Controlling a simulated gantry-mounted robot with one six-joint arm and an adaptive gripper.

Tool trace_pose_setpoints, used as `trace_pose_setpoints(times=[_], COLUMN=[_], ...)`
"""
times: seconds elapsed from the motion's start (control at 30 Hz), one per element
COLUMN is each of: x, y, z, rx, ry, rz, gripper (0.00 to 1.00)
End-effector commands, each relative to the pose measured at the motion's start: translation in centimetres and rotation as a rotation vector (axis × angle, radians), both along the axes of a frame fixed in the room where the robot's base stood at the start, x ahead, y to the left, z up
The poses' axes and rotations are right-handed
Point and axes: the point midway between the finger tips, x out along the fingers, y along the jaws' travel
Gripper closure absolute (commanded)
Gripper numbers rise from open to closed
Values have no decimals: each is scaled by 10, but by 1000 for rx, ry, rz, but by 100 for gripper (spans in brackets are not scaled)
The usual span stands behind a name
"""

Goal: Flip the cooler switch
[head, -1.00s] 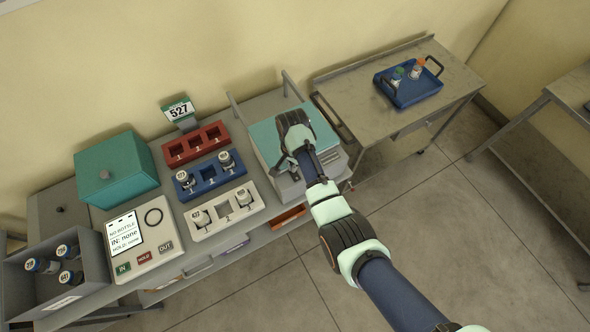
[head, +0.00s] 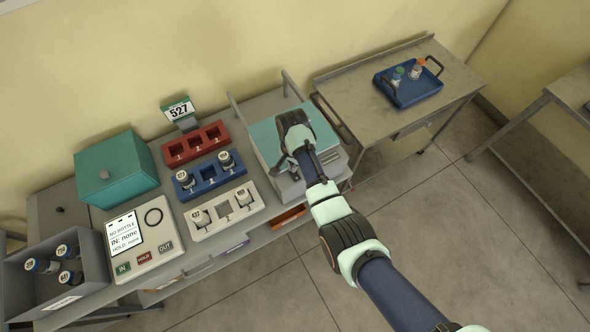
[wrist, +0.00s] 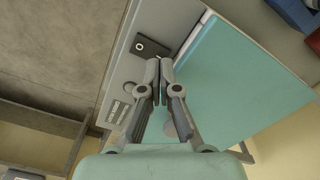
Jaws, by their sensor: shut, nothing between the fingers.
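The cooler (head: 263,137) is a grey box with a teal lid, at the right end of the long bench in the head view. In the wrist view its teal lid (wrist: 235,80) fills the right and its grey front panel lies to the left. A dark rectangular plate (wrist: 151,47) with a small light spot sits on that panel; it looks like the switch, but its position is unclear. My gripper (head: 284,166) is over the cooler's front. In the wrist view my gripper (wrist: 160,64) is shut and empty, its fingertips close to the plate; contact cannot be told.
Red (head: 195,143), blue (head: 209,176) and white (head: 225,211) racks stand left of the cooler. A side table (head: 375,119) with a blue tray (head: 420,93) stands to the right.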

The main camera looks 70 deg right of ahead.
Motion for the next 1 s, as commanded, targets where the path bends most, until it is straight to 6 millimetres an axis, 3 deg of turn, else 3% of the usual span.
trace_pose_setpoints(times=[1.0], x=[0], y=[0], z=[-16], rx=[0], ry=[0], rz=[0], gripper=[100])
